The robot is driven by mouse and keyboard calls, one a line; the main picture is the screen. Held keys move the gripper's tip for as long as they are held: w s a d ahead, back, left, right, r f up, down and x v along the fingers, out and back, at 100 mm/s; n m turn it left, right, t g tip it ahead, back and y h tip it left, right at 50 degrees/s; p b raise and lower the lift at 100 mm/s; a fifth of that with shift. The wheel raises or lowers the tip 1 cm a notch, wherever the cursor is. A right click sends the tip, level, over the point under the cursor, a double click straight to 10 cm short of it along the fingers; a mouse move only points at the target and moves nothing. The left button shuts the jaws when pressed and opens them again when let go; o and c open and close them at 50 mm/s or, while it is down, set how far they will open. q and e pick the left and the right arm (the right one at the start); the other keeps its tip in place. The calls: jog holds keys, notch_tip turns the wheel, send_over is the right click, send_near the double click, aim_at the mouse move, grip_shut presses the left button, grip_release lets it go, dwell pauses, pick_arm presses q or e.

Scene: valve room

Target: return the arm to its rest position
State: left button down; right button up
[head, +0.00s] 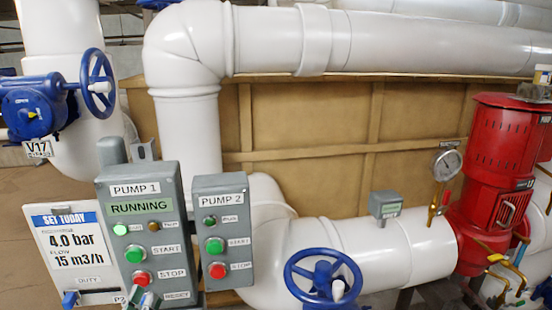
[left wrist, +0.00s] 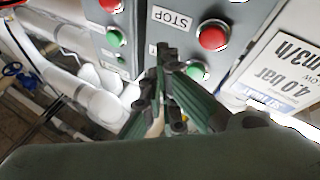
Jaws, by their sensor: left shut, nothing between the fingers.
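My left gripper (head: 146,294) shows at the bottom edge of the head view, in front of the lower part of the PUMP 1 box (head: 170,190). Only its tips show there, just below the red STOP button (head: 141,278). In the left wrist view my left gripper (left wrist: 166,50) has its fingers together with nothing between them. The red button (left wrist: 213,36) and green button (left wrist: 197,71) appear beyond the fingertips. I cannot tell how far the tips are from the panel. My right gripper is not in view.
The PUMP 1 display reads RUNNING and its green lamp is lit. The PUMP 2 box (head: 222,257) stands to the right. A SET TODAY sign (head: 70,250) is at left. Blue handwheels (head: 323,279) and white pipes (head: 372,245) surround the boxes. A red pump (head: 497,150) stands at right.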

pick_arm(q)
jog(key=s+d+f+m+g, duration=0.1)
jog(key=d+f+g, duration=0.2)
jog(key=f+g, duration=0.35)
jog(key=s+d+f+m+g, duration=0.1)
jog(key=d+f+g, duration=0.2)
jog(key=f, duration=0.6)
jog(key=s+a+f+m+g+y, duration=0.1)
jog(key=s+f+g+y, duration=0.1)
jog(key=s+f+g, duration=0.55)
jog(key=s+f+g+y, duration=0.15)
jog(key=s+f, duration=0.25)
jog(key=s, duration=0.6)
notch_tip(320, 180, down, 26)
jog(key=g+b, duration=0.1)
jog(key=g, duration=0.1)
jog(key=s+a+f+g, duration=0.1)
jog(key=s+a+f, duration=0.2)
jog(key=s+f, duration=1.4)
jog(key=shift+s+f+m+b, duration=0.3)
jog(key=shift+s+b, duration=0.15)
jog(key=shift+s, duration=0.15)
